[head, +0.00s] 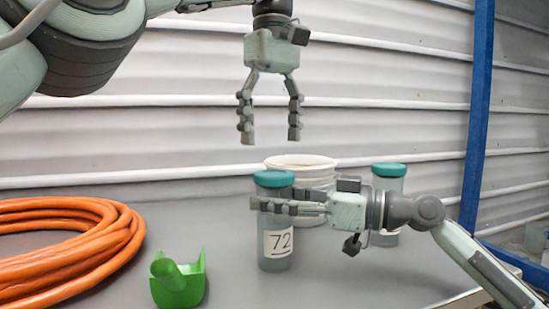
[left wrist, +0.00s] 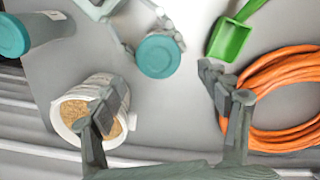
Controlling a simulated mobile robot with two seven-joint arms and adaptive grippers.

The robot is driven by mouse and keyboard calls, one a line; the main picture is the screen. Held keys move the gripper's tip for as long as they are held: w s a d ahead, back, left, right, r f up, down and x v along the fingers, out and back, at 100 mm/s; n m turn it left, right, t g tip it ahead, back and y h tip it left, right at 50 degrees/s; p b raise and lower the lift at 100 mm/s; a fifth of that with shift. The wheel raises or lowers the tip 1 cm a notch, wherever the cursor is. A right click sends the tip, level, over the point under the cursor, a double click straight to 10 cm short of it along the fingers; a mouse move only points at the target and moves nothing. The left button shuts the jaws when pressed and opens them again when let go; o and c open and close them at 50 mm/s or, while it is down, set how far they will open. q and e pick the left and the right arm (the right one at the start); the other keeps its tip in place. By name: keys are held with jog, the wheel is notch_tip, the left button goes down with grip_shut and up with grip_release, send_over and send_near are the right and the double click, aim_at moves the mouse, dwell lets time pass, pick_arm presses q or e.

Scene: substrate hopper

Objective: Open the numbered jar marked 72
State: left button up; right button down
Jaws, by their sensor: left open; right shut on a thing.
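The jar marked 72 (head: 276,262) stands upright on the grey table, with its teal lid (head: 273,178) on top. My right gripper (head: 258,205) comes in from the right and is shut on the jar's upper body, just below the lid. My left gripper (head: 270,136) is open and empty, pointing down in the air above the lid. In the left wrist view the round lid (left wrist: 158,56) lies beyond my open left fingers (left wrist: 157,85), apart from them. Part of the jar's body is hidden by my right gripper.
A white bucket (head: 300,161) of tan grain stands behind the jar. A second teal-lidded jar (head: 389,170) stands behind my right arm. A green scoop (head: 178,284) and a coiled orange hose (head: 75,228) lie to the left. A blue post (head: 478,110) rises at the right.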

aim_at(274, 172)
pick_arm(q)
jog(key=shift+s+d+f, duration=0.15)
jog(key=shift+f, duration=3.1)
jog(key=c, duration=1.2)
jog(key=n, duration=0.6)
jog(key=shift+r, duration=0.1)
jog(key=shift+r, duration=1.05)
